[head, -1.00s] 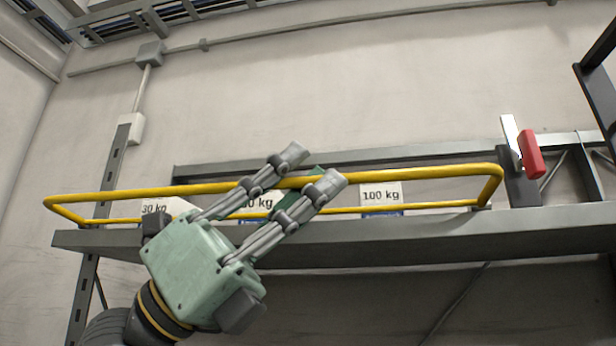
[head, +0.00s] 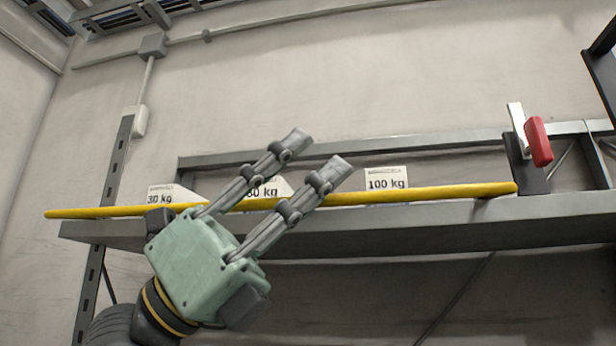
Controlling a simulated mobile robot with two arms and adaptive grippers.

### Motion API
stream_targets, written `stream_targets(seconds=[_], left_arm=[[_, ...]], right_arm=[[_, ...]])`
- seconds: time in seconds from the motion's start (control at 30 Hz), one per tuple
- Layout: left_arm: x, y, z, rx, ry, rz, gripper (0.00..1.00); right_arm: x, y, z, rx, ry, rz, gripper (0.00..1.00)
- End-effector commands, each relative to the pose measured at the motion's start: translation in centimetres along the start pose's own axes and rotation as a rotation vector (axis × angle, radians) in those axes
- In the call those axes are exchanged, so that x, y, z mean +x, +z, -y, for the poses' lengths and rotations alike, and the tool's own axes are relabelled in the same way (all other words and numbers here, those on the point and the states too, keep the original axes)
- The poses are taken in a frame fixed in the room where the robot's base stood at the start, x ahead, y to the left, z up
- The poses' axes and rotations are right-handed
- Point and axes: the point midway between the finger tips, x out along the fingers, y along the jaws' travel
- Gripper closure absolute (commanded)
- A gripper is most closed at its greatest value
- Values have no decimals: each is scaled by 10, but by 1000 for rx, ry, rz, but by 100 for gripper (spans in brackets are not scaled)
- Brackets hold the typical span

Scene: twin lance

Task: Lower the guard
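The guard is a yellow rail (head: 420,194) along the front of the grey shelf. It now shows as one nearly straight bar just above the shelf's front edge, with its right end beside a dark bracket. Whether it rests on the shelf I cannot tell. My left gripper (head: 316,156), pale green with grey fingers, is in front of the rail. Its two fingers are spread apart, pointing up and right, and cross over the bar. Nothing shows held between the fingertips; whether the fingers touch the rail is unclear. My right gripper is out of view.
A red handle (head: 538,142) on a bracket stands at the shelf's right end. White weight labels, such as the 100 kg sign (head: 386,178), stand behind the rail. The grey shelf (head: 420,226) runs across; a wall is behind it.

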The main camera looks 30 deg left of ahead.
Motion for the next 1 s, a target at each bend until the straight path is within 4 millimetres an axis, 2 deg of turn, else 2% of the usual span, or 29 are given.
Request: stream_targets(seconds=[0.37,1.0], left_arm=[[-4,0,-1,-1,1,1,72],[-73,-1,-1,-6,3,1,72]], right_arm=[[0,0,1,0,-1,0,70],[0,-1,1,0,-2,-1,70]])
